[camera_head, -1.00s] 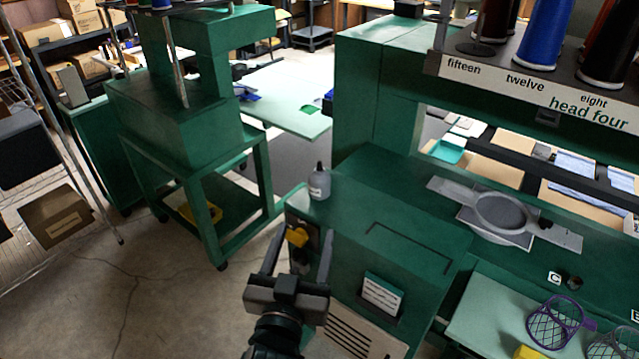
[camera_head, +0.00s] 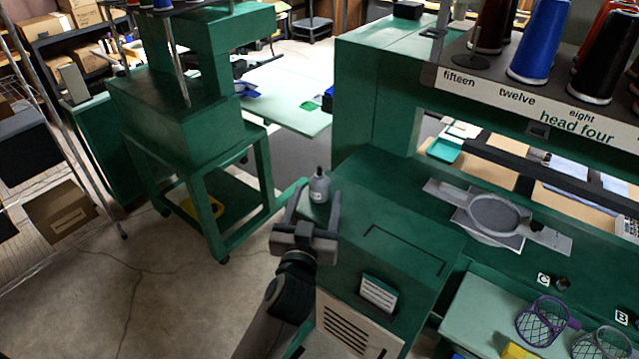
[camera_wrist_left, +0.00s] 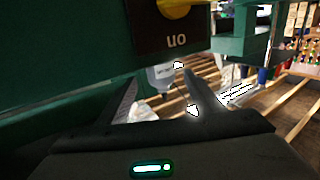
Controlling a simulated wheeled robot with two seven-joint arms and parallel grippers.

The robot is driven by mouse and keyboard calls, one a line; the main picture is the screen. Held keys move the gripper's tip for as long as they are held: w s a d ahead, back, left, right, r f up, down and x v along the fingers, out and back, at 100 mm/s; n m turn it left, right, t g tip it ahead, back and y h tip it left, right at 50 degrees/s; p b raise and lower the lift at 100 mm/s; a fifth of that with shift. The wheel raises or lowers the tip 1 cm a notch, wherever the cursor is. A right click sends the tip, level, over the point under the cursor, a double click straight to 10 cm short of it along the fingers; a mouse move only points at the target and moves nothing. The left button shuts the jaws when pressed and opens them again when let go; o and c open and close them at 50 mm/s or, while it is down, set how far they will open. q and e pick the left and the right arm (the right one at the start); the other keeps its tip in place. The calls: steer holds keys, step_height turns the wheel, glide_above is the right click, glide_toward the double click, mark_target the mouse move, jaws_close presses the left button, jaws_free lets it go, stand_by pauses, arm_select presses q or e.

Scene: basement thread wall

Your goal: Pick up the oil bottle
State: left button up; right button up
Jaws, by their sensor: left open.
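The oil bottle (camera_head: 319,187) is a small grey bottle with a dark cap, upright on the left corner of the green machine's top (camera_head: 390,215). My left gripper (camera_head: 317,203) is open at that corner, just on the near side of the bottle, with its fingers pointing toward it. The left wrist view looks upside down. There the bottle (camera_wrist_left: 161,76) shows in the gap between the open fingers, seemingly at or beyond their tips. I see no contact. My right gripper is out of view.
In the left wrist view, a dark switch panel (camera_wrist_left: 172,30) with a yellow knob (camera_wrist_left: 174,8) is close to the fingers. A grey hoop (camera_head: 495,213) lies farther right on the machine. Behind the bottle, the machine's tall green housing (camera_head: 376,100) rises. Open floor lies left.

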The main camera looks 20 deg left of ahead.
mark_target(318, 191)
arm_select(q)
steer(key=shift+w+r, duration=0.1)
steer(key=shift+w+p, duration=0.2)
steer(key=shift+p, duration=0.1)
steer(key=w, duration=0.1)
steer(key=w+p, duration=0.2)
steer(key=shift+w+a+r, duration=0.2)
steer(key=shift+w+a, duration=0.15)
steer(key=shift+w+f, duration=0.15)
steer(key=shift+w, duration=0.3)
steer(key=c, duration=1.2)
